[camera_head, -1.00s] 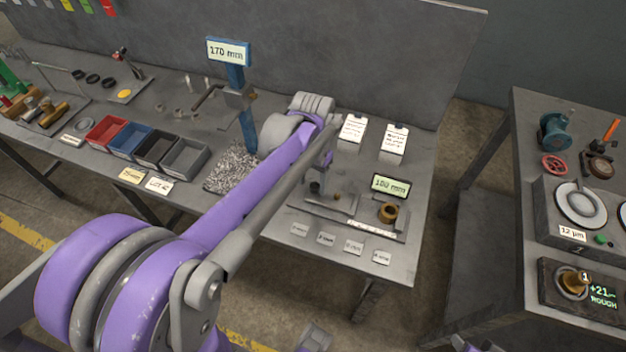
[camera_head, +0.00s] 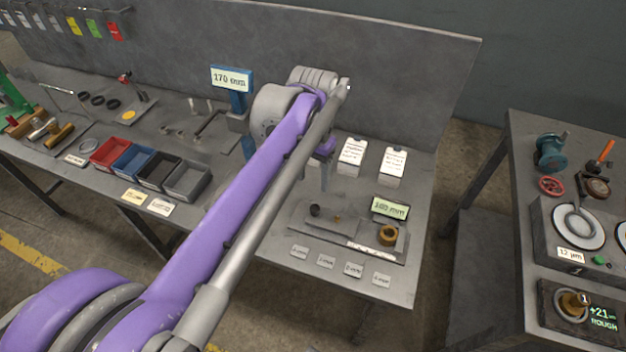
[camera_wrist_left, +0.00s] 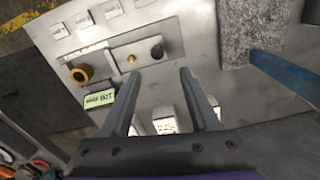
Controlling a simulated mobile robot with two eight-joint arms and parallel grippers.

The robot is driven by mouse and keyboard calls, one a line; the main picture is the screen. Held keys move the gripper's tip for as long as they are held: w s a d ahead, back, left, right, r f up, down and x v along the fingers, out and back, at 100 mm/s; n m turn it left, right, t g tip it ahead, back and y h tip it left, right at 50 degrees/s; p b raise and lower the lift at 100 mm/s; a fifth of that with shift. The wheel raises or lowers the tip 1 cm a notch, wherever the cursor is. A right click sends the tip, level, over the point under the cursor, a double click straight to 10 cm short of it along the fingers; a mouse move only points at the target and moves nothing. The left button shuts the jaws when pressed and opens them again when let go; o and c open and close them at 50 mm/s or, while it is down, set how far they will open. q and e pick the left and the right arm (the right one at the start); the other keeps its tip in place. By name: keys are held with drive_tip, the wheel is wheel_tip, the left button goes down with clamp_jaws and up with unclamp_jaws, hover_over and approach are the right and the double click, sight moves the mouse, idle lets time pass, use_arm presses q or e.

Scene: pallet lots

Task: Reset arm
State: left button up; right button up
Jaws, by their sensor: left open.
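My left arm reaches across the head view to the long grey bench (camera_head: 300,272). My left gripper (camera_head: 325,178) hangs above the bench, partly hidden by its arm. In the left wrist view, the two fingers of the left gripper (camera_wrist_left: 158,72) are apart with nothing between them. Beyond the fingertips lies a grey fixture plate (camera_head: 352,232) with a brass ring (camera_head: 388,235) and small pins on it. The fixture also shows in the left wrist view (camera_wrist_left: 125,55). My right gripper is not in view.
Two white cards (camera_head: 393,165) stand behind the fixture, near the back panel (camera_head: 400,70). A small display (camera_head: 390,208) is beside the fixture. A blue post with a 170 mm sign (camera_head: 232,78) and several bins (camera_head: 187,180) stand left. A second bench (camera_head: 500,175) is at right, across a gap.

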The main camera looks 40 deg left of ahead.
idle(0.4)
use_arm(q)
drive_tip(key=s+d+f+t+p, duration=0.5)
drive_tip(key=s+d+p, duration=0.1)
drive_tip(key=s+d, duration=0.4)
drive_tip(key=shift+s+d+m, duration=0.35)
drive_tip(key=shift+s+m, duration=0.05)
drive_tip(key=shift+s, duration=0.2)
